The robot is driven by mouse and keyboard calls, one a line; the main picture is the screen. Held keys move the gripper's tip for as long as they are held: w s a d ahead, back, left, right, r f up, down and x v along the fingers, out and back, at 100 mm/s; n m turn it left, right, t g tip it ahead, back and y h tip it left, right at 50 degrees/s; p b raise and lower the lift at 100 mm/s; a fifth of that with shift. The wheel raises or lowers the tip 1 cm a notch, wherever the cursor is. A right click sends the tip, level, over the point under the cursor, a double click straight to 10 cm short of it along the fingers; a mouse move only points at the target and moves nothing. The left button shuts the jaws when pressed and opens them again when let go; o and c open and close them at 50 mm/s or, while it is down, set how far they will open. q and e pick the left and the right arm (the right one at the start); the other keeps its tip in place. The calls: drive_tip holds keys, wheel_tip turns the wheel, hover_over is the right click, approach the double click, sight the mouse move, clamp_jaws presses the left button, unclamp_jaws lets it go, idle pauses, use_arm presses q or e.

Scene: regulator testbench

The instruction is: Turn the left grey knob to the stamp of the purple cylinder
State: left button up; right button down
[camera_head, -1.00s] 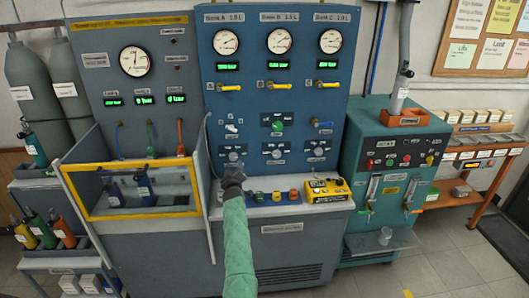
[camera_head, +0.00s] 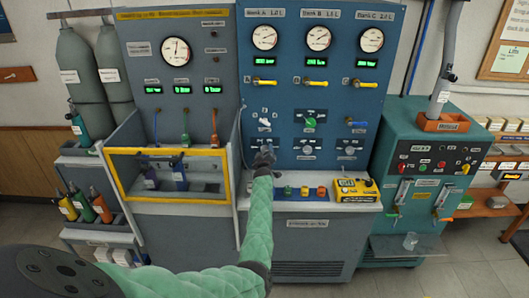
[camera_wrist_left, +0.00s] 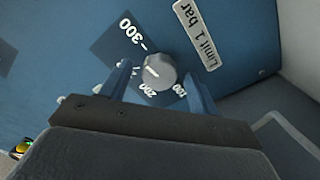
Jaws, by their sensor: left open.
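The left grey knob (camera_wrist_left: 164,66) shows in the left wrist view on a dark scale plate with white marks "300", "200" and a smaller mark. A pale pointer line is on its face. My left gripper (camera_wrist_left: 157,74) is open, with one blue finger on each side of the knob; contact is not clear. In the head view my left gripper (camera_head: 264,157) covers most of that knob. A purple cylinder (camera_head: 150,177) stands in the yellow-framed bay at left, next to a dark blue one. Its stamp is too small to read. My right gripper is out of view.
The middle grey knob (camera_head: 308,150) and right grey knob (camera_head: 349,150) sit along the same panel row. A ledge below carries coloured buttons and a yellow box (camera_head: 356,189). A teal bench (camera_head: 425,145) stands at right.

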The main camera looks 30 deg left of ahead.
use_arm(q)
drive_tip(key=shift+c, duration=0.4)
drive_tip(key=c, duration=0.9)
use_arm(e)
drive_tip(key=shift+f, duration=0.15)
use_arm(q)
drive_tip(key=shift+m+b, duration=0.35)
drive_tip(key=shift+m, duration=0.45)
drive_tip(key=o, duration=0.9)
drive_tip(key=shift+o, duration=0.4)
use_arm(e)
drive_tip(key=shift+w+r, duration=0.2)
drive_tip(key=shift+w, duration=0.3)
